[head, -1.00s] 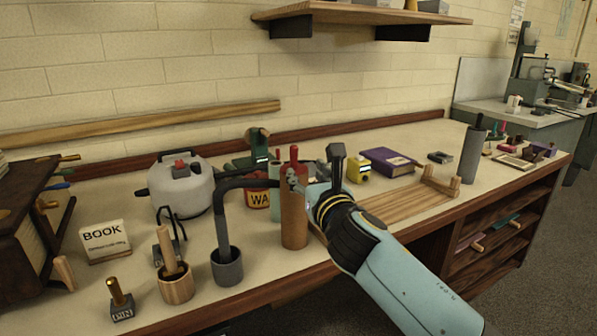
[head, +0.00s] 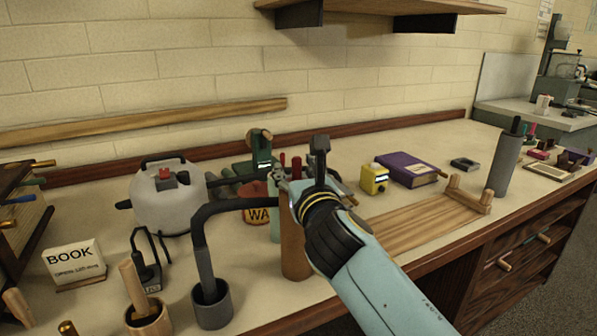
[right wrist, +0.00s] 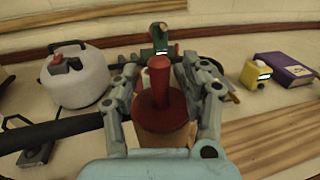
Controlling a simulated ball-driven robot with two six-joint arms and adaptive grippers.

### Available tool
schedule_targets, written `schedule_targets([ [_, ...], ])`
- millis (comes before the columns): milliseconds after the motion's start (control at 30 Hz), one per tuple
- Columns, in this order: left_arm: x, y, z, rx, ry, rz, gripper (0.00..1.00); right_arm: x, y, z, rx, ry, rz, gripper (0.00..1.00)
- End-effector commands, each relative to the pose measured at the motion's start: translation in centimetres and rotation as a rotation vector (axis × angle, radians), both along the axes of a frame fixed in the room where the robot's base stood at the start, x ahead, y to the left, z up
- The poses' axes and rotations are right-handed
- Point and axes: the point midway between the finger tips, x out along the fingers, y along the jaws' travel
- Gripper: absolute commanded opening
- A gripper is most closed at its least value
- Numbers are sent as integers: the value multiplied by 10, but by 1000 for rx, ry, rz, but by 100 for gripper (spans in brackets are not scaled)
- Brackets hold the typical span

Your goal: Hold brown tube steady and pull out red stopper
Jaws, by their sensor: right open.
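The brown tube (head: 295,250) stands upright on the bench in the head view, its upper part partly hidden by my right gripper. The red stopper (right wrist: 160,88) sits in the tube's top, with a narrow knob and a wide round flange; the tube (right wrist: 163,138) shows just below it in the right wrist view. My right gripper (right wrist: 160,72) is open, with one finger on each side of the stopper. In the head view this gripper (head: 298,190) is at the tube's top; contact cannot be told. My left gripper is not in view.
A grey cup (head: 213,310) with a bent dark rod stands close left of the tube. A white kettle-like container (head: 170,205) is behind left. A wooden rack (head: 420,222), a yellow box (head: 374,179) and a purple book (head: 408,169) lie to the right.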

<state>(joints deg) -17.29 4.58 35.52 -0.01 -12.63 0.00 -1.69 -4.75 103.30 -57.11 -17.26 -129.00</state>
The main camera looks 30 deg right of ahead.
Motion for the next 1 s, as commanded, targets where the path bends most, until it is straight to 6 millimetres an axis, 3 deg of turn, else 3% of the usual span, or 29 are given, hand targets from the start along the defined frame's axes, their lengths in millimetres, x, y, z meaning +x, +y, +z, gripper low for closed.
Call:
schedule_targets([
  [133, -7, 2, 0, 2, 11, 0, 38, 0, 0, 0, 0, 0, 0, 45],
  [500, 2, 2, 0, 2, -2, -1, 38, 0, 0, 0, 0, 0, 0, 0],
  [933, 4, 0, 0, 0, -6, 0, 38, 0, 0, 0, -1, 1, 0, 0],
  [1000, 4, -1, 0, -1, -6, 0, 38, 0, 0, 0, -1, 1, 0, 11],
])
